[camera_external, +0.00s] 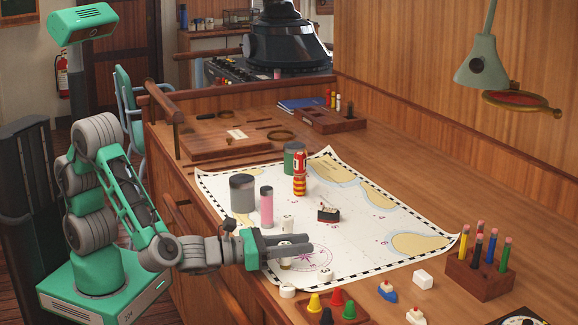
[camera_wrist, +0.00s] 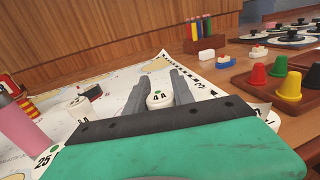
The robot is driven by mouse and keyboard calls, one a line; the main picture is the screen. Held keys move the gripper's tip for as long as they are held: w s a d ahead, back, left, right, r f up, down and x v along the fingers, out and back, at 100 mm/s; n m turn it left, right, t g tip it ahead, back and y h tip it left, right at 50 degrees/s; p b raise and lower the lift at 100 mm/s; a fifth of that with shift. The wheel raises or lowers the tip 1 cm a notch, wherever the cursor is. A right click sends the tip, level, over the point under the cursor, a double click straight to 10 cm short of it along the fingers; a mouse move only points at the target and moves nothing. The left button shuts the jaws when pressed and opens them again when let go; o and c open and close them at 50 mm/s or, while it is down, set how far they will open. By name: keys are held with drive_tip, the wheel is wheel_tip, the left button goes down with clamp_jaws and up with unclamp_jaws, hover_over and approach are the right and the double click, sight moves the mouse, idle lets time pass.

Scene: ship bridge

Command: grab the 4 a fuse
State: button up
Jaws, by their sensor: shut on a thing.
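The 4 A fuse (camera_wrist: 160,100) is a short white cylinder with a green dot and "4A" on its top. It stands upright between the two grey fingers of my gripper (camera_wrist: 160,92) in the wrist view. My gripper (camera_external: 288,246) reaches over the chart from the left in the external view, low over the compass rose, shut on the fuse. Part of the fuse is hidden by the fingers there.
The chart (camera_external: 375,255) also bears a pink cylinder (camera_external: 267,207), a grey cylinder (camera_external: 242,193), a red-yellow striped tube (camera_external: 300,174) and a small black-red item (camera_external: 328,213). More white fuses lie near the front edge. A pencil block (camera_external: 480,270) and a tray of coloured cones (camera_external: 332,308) stand nearby.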

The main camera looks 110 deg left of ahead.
clamp_jaws()
